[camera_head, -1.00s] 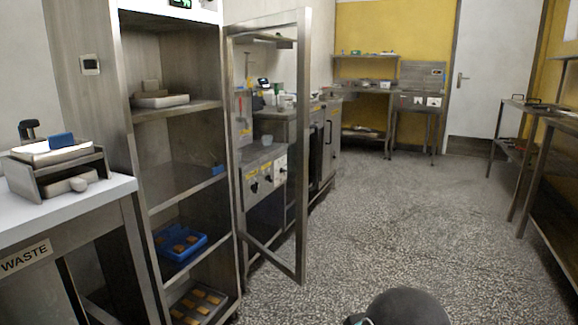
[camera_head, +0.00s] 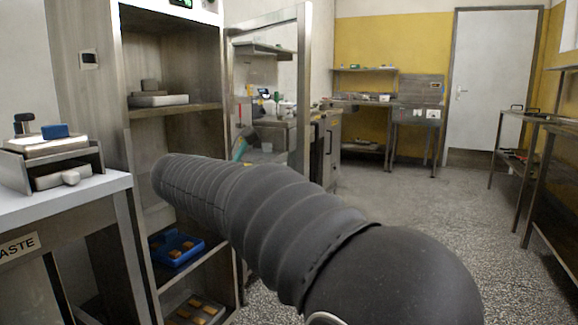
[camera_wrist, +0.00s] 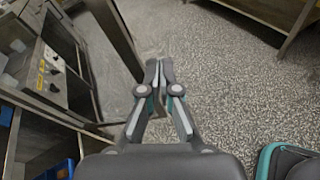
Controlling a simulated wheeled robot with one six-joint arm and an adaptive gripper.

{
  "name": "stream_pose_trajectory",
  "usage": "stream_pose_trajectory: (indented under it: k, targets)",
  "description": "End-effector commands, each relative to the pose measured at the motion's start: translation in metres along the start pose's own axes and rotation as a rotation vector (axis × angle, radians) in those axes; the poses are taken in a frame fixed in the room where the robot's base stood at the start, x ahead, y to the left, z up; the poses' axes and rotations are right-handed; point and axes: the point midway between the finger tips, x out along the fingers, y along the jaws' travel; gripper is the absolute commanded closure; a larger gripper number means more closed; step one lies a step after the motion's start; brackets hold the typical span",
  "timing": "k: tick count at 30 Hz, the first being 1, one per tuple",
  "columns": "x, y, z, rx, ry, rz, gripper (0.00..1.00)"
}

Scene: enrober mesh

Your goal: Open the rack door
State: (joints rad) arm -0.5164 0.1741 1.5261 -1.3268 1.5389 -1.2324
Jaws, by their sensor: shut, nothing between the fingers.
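The rack (camera_head: 178,110) is a tall grey cabinet with open shelves at the left of the head view. Its metal-framed, see-through door (camera_head: 304,95) stands swung out from the rack's right side, well open.
A waste counter (camera_head: 75,198) stands left of the rack. The rack holds a blue tray (camera_head: 172,252) low down. Machines (camera_wrist: 45,65) stand beyond the door. Metal tables (camera_head: 520,125) line the right wall. The speckled floor (camera_head: 400,200) between is clear.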

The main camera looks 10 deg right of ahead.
Motion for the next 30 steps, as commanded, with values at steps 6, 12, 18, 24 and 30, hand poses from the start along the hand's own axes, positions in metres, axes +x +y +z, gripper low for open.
stream_pose_trajectory:
  k: [6, 12, 18, 24, 30]
  targets:
    - [-0.038, 0.053, -0.002, -0.174, -0.194, 0.034, 1.0]
    - [-0.044, 0.065, 0.001, -0.214, -0.246, 0.034, 1.0]
    - [-0.018, 0.065, 0.007, -0.213, -0.247, 0.031, 1.0]
    - [0.019, 0.067, 0.015, -0.213, -0.245, 0.032, 1.0]
    - [0.054, 0.07, 0.024, -0.213, -0.245, 0.032, 1.0]
